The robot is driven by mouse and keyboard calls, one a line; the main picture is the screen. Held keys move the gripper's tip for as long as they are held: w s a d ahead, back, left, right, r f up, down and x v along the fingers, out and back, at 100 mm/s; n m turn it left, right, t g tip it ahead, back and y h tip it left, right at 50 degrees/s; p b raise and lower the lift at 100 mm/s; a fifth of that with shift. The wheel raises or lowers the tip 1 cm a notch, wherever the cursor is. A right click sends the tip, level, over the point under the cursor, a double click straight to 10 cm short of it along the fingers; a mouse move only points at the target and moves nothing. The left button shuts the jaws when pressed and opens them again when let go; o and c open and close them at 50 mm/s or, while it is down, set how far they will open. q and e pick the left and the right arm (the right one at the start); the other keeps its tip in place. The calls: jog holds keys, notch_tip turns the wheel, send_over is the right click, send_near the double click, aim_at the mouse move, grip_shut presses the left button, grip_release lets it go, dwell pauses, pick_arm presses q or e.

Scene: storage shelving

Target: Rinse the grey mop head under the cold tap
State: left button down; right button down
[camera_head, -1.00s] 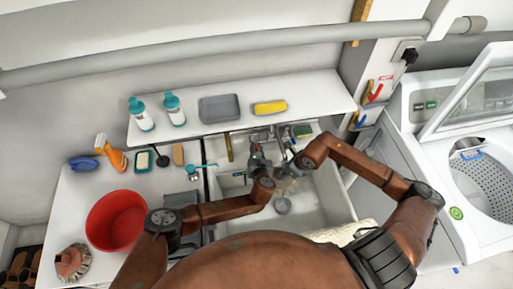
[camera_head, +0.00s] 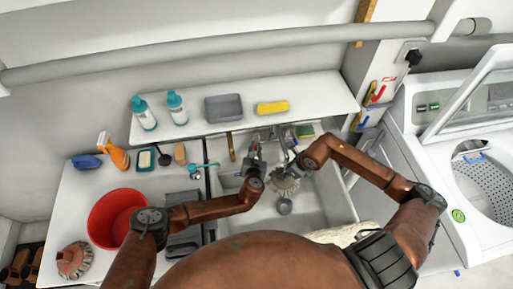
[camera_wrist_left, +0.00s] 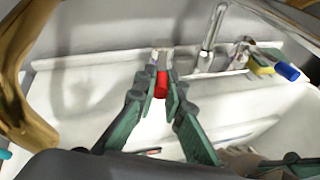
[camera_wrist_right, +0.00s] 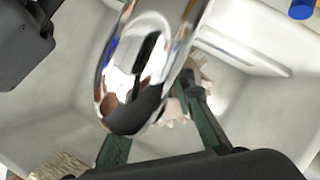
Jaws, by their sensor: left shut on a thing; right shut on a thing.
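The grey mop head (camera_head: 285,184), round with a fringed edge, is held over the sink (camera_head: 322,196) beneath the tap. My right gripper (camera_head: 291,165) is shut on it; in the right wrist view the mop head (camera_wrist_right: 180,105) is partly hidden behind the chrome spout (camera_wrist_right: 140,65). My left gripper (camera_head: 254,152) is at the back left of the sink. In the left wrist view its fingers are shut on the red tap handle (camera_wrist_left: 161,85). The blue tap handle (camera_wrist_left: 287,71) is further right, with no gripper on it. I cannot tell whether water runs.
A red bucket (camera_head: 112,218) and a reddish-brown mop head (camera_head: 74,261) are on the left counter. Bottles, a grey tray (camera_head: 223,108) and a yellow sponge (camera_head: 271,107) stand on the shelf behind. An open washing machine (camera_head: 482,185) is at right.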

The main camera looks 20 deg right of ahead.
pick_arm(q)
jog(key=c, duration=2)
grip_release()
jog(key=v, duration=1.2)
